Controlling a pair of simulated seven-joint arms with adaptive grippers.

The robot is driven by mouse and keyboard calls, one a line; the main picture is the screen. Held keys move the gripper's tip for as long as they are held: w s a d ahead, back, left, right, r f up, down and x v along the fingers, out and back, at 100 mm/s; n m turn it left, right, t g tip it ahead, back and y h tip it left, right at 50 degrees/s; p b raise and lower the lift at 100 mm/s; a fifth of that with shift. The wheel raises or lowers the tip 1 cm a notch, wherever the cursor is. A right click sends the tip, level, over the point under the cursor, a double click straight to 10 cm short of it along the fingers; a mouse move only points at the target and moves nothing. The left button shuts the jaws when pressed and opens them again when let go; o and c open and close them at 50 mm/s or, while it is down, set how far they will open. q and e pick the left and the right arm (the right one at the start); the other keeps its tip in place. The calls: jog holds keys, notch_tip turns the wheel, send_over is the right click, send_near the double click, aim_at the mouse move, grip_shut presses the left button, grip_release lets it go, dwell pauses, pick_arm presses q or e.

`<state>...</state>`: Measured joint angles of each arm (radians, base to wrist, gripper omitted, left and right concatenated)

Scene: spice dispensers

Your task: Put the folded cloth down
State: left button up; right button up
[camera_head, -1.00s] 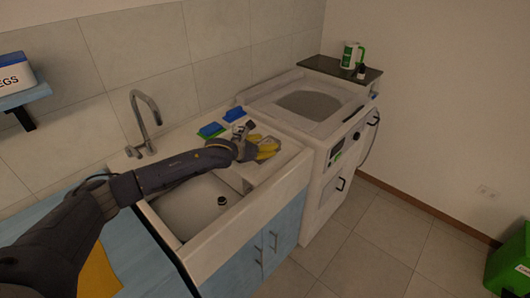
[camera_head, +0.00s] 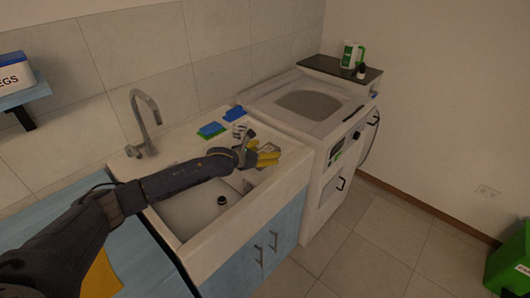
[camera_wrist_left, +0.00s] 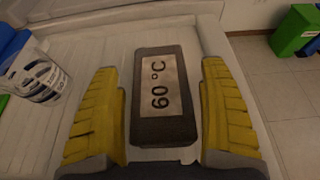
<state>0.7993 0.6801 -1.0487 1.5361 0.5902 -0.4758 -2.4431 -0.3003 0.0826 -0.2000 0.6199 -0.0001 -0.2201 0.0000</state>
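My left gripper (camera_head: 266,157) has yellow fingers and is over the ribbed drainboard right of the sink basin. In the left wrist view my left gripper (camera_wrist_left: 162,115) is open, its fingers on either side of a dark block (camera_wrist_left: 178,128) with a light "60 °C" face. Gaps show between the block and both fingers, so it is not gripped. No cloth shows in the gripper. A flat yellow-orange piece (camera_head: 102,276), perhaps the folded cloth, lies on the blue counter at lower left, partly hidden by my arm. My right gripper is not in view.
A patterned cup (camera_wrist_left: 42,80) stands left of the gripper. Blue and green sponge-like items (camera_head: 211,130) lie behind it. The tap (camera_head: 145,118) rises behind the sink (camera_head: 190,212). A washing machine (camera_head: 312,108) stands to the right.

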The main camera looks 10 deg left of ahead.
pick_arm(q)
jog(key=shift+r, duration=0.2)
jog(key=v, duration=1.2)
jog(key=shift+w, duration=0.1)
